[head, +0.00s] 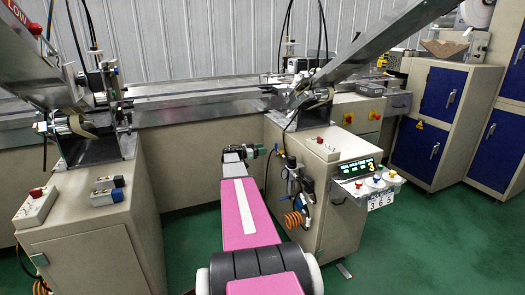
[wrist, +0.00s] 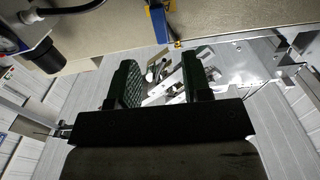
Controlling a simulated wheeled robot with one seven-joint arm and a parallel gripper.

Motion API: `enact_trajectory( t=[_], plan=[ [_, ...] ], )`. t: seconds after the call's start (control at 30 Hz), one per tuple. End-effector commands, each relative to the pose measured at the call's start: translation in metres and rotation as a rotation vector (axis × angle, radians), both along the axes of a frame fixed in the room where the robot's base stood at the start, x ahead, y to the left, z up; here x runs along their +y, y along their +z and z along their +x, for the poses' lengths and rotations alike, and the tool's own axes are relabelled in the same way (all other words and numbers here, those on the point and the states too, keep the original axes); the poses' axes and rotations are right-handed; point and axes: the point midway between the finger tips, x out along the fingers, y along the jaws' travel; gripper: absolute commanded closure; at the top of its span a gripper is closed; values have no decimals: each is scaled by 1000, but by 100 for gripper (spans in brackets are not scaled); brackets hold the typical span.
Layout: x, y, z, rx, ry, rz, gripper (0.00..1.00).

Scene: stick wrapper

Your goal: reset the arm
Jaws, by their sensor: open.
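My gripper (wrist: 160,85) is open in the wrist view, its two green fingers standing apart with nothing held between them. Metal parts of a machine show beyond the gap, too small to name. In the head view my pink and white arm stretches forward from the bottom middle. My gripper (head: 262,151) shows small and dark green at its far end, in front of the machine's beige side. The arm is low, between the two beige cabinets.
The left cabinet (head: 95,240) carries switch boxes. The right cabinet (head: 335,205) has a lit display (head: 357,168), coloured buttons and orange coiled hoses (head: 295,219) close to my arm. A long metal bed (head: 190,88) runs behind. Green floor (head: 195,240) is clear beside the arm.

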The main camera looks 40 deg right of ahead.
Motion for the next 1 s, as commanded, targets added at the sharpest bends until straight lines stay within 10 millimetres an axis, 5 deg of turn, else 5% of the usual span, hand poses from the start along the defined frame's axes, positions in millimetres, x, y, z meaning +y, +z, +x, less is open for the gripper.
enact_trajectory(
  t=[0.33, 0.47, 0.67, 1.0],
  plan=[
    [1, 0, 0, 2, 1, 4, 55],
    [20, -8, -6, 40, 11, 65, 55],
    [101, -45, -30, 221, 85, 343, 55],
    [293, -115, -93, 657, 473, 920, 55]
  ],
)
